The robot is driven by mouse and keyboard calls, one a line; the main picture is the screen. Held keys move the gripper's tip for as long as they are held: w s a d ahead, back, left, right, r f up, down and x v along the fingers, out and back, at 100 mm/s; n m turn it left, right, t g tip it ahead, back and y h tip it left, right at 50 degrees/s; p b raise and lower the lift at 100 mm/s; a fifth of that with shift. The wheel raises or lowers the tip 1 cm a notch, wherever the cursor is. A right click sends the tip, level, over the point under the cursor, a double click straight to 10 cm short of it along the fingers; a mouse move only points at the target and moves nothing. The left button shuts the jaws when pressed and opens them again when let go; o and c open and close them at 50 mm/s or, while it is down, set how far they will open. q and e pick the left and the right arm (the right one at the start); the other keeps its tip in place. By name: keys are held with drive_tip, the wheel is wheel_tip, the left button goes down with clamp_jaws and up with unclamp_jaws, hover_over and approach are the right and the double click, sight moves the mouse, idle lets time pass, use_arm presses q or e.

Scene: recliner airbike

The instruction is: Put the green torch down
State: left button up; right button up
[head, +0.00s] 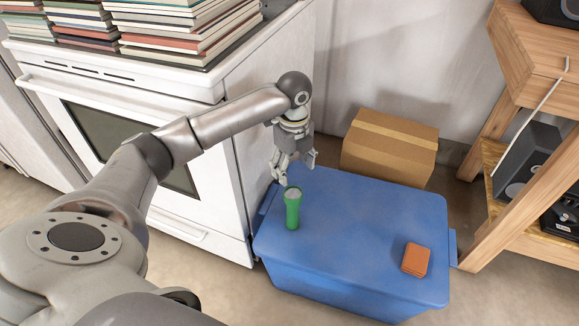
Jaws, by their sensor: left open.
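The green torch (292,212) stands upright on the lid of the blue bin (350,225), near its left side, with its pale round end up. My left gripper (295,176) is open just above and behind the torch, with its fingers pointing down. The torch does not appear to be held between the fingers. Whether a fingertip touches the torch's top cannot be told. My right gripper is not in view.
An orange-brown block (415,260) lies on the bin lid at the right. A cardboard box (390,148) stands behind the bin. A white stove (215,150) with book stacks (185,25) is at left, a wooden shelf (500,90) at right. The lid's middle is clear.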

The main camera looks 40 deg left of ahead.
use_arm(q)
drive_tip(key=s+d+f+n+t+h, duration=0.1)
drive_tip(key=s+d+f+n, duration=0.3)
drive_tip(key=s+d+f, duration=0.3)
drive_tip(key=s+d+f+n+t+h, duration=0.1)
drive_tip(key=s+d+f+n, duration=0.2)
drive_tip(key=s+d+f, duration=0.5)
drive_tip(key=s+a+n+t+y, duration=0.1)
drive_tip(key=s+a+n, duration=0.2)
drive_tip(key=s+n, duration=0.7)
drive_tip(key=shift+r+n+y, duration=0.4)
drive_tip(key=shift+r+n, duration=0.05)
drive_tip(key=shift+n, duration=0.55)
drive_tip(key=shift+d, duration=0.1)
